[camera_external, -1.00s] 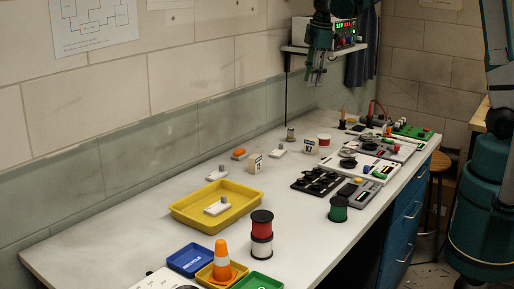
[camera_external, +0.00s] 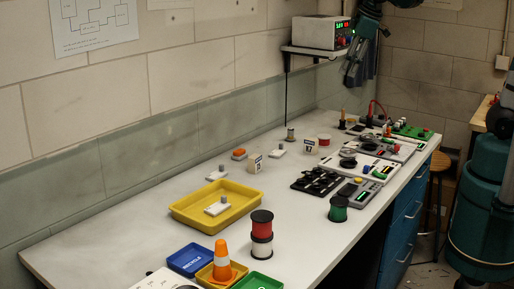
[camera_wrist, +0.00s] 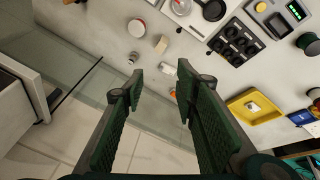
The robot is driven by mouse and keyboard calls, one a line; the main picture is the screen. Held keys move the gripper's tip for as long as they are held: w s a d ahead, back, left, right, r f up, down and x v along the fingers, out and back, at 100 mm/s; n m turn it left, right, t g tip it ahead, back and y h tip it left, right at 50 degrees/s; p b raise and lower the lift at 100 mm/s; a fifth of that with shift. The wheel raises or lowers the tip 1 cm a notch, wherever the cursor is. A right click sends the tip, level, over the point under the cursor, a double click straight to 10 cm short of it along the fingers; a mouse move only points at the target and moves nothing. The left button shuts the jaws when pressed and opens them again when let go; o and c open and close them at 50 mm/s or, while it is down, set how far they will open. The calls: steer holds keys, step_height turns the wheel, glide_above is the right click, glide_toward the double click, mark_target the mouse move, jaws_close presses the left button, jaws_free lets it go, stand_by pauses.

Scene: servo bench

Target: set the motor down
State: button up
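My gripper (camera_external: 355,75) is raised high above the far end of the bench, beside the shelf. In the wrist view my gripper (camera_wrist: 160,74) has its fingers wide apart with nothing held between them. A small grey metal cylinder (camera_external: 290,134), perhaps the motor, stands upright on the bench near the wall; it also shows in the wrist view (camera_wrist: 133,57). I cannot tell for certain which thing is the motor.
A power supply (camera_external: 319,32) sits on a wall shelf. A black multi-slot holder (camera_external: 317,182), a green spool (camera_external: 338,209), red and white spools (camera_external: 261,234) and an orange cone (camera_external: 221,256) stand on the bench. The bench between the yellow tray and black holder is mostly clear.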

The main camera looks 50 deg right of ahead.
steer(key=s+a+f+m+t, duration=0.1)
steer(key=s+m, duration=0.2)
steer(key=s, duration=0.6)
steer(key=s+a+f+m+t, duration=0.1)
steer(key=s+f+m+t, duration=0.1)
steer(key=s, duration=0.7)
steer(key=shift+s+a+m, duration=0.15)
steer(key=shift+a+m, duration=0.05)
steer(key=shift+m, duration=0.5)
steer(key=shift+f, duration=0.1)
step_height(320, 180, down, 5)
steer(key=b, duration=0.5)
stand_by(0.3)
